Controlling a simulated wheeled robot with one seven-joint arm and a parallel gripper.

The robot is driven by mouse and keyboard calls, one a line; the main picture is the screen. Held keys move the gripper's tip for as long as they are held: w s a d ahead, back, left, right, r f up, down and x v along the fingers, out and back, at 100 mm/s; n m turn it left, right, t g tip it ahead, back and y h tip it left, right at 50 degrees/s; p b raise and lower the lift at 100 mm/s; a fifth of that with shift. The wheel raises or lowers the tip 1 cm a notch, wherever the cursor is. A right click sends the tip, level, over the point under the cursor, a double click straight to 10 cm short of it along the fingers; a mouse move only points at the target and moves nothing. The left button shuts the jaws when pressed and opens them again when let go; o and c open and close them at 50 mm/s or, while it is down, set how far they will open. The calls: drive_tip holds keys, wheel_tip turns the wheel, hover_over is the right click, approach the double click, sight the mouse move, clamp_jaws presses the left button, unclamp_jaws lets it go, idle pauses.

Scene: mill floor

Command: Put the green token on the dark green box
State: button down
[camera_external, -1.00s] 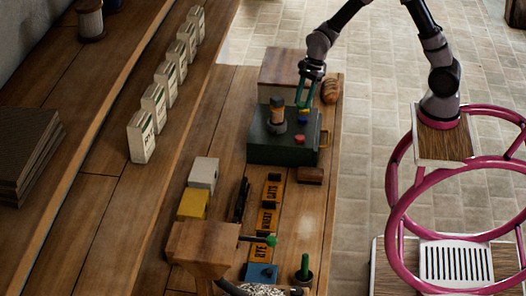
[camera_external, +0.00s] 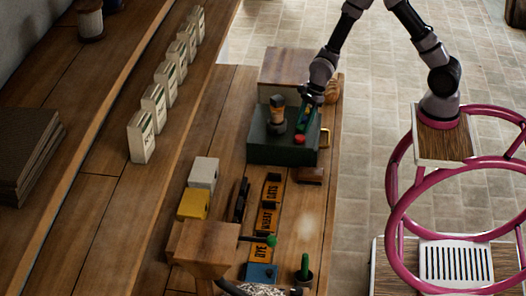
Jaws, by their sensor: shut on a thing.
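The dark green box (camera_external: 262,148) stands on the workbench, with a brass handle on its right side. My gripper (camera_external: 304,124) is low over the right part of its top, beside a wood-and-black turned piece (camera_external: 277,112). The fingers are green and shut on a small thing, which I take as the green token. It is mostly hidden between them, and I cannot tell whether it touches the box top. A red piece (camera_external: 299,139) lies on the box just in front of the fingers.
A wooden box (camera_external: 284,66) stands behind. A brown block (camera_external: 310,175) lies in front of the green box. White (camera_external: 204,172) and yellow (camera_external: 193,204) blocks, labelled orange plates (camera_external: 266,220) and a potted green piece (camera_external: 304,268) are nearer. The bench's right front is partly clear.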

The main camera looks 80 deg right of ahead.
drive_tip(key=shift+f, duration=0.15)
drive_tip(key=shift+c, duration=2.1)
unclamp_jaws()
drive_tip(key=s+d+r+n+h, duration=0.1)
drive_tip(key=s+d+r+n, duration=0.2)
drive_tip(key=r, duration=0.7)
drive_tip(key=s+d+r+n, duration=0.1)
drive_tip(key=s+r+n, duration=0.3)
drive_tip(key=r, duration=0.6)
drive_tip(key=s+d+r+n+t, duration=0.1)
drive_tip(key=s+r+n+t, duration=0.1)
drive_tip(key=s+r+n, duration=0.5)
drive_tip(key=s+d+r+n+t, duration=0.1)
drive_tip(key=s+r+n+t, duration=0.1)
drive_tip(key=s+r+n, duration=0.5)
drive_tip(key=s+n, duration=0.2)
drive_tip(key=s, duration=0.4)
drive_tip(key=shift+s+r, duration=0.2)
drive_tip(key=shift+s, duration=0.05)
